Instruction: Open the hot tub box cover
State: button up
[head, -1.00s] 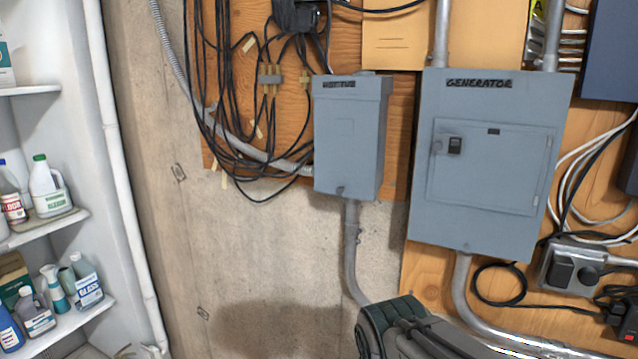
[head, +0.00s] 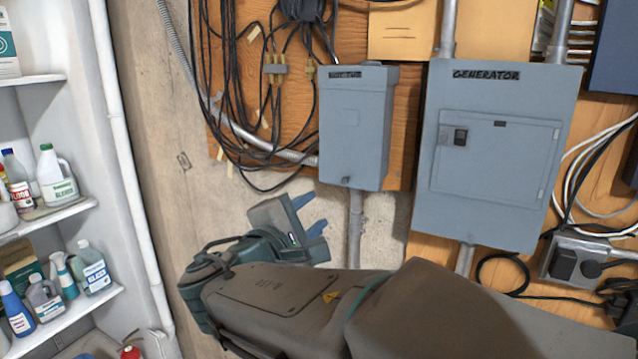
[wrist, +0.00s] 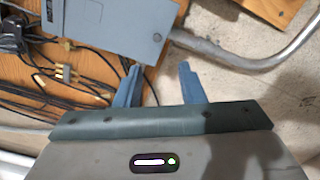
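The hot tub box (head: 352,128) is a small grey metal box on the wall, with a dark label at its top and a small latch (head: 346,180) at its bottom edge. Its front cover looks closed. In the wrist view the box (wrist: 110,30) shows at the top, beyond my fingers. My gripper (head: 308,214) is below and a little left of the box in the head view, apart from it. Its two blue fingers (wrist: 158,85) are spread with nothing between them. My arm crosses the lower part of the head view.
The larger generator panel (head: 495,155) is to the right of the box. Black cables (head: 235,90) hang on the wooden board to the left. A grey conduit (head: 355,230) runs down from the box. White shelves (head: 50,222) with bottles stand at the far left. Bare wall lies between.

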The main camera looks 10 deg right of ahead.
aim_at(344, 182)
jog(key=p+x, duration=0.1)
jog(key=x, duration=0.3)
jog(key=p+x, duration=0.1)
jog(key=x, duration=0.4)
jog(key=p+x, duration=0.1)
jog(key=x, duration=0.3)
jog(key=shift+w+d+r, duration=0.15)
jog(key=shift+w+r, duration=0.15)
jog(key=shift+w, duration=0.05)
grip_shut()
